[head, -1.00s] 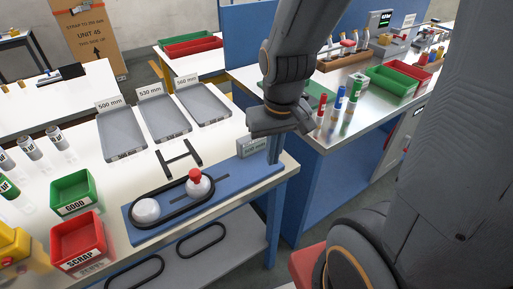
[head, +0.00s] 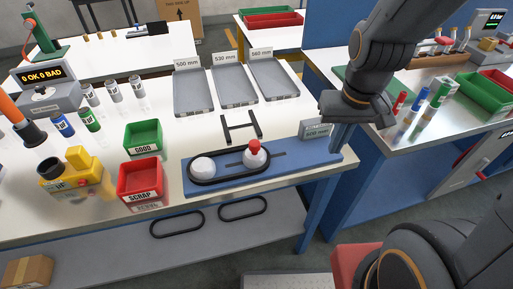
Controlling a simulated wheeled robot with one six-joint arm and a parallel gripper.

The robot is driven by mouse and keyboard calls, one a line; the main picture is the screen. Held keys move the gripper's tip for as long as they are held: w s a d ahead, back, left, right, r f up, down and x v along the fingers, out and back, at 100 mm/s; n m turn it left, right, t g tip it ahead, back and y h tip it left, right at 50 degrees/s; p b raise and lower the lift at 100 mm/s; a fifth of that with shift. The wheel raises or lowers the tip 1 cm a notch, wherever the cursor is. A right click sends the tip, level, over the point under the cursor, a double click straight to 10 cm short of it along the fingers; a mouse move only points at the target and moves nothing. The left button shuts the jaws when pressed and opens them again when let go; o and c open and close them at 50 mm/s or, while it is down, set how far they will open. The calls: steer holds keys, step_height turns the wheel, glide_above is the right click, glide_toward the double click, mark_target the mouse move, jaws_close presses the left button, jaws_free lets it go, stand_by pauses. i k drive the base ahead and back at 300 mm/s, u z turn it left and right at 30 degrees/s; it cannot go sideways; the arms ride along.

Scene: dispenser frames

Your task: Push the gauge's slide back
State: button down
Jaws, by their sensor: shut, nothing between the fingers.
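The gauge is a long blue board (head: 299,161) lying along the front edge of the white table. A fixed white pulley (head: 203,168) stands at its left. The slide (head: 257,158), a white pulley with a red knob on top (head: 254,146), stands near the middle in a dark slot. A black belt (head: 222,183) loops around both pulleys. A small readout (head: 316,130) stands at the board's right end; its digits are too small to read surely. My gripper (head: 340,143) points down, shut and empty, at the right end beside the readout, apart from the slide.
A green GOOD bin (head: 143,137) and red SCRAP bin (head: 140,178) are left. Belts (head: 178,223) lie on the shelf below.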

mark_target(254, 156)
steer(key=z, duration=1.05)
steer(key=k, duration=0.35)
steer(key=u, duration=0.5)
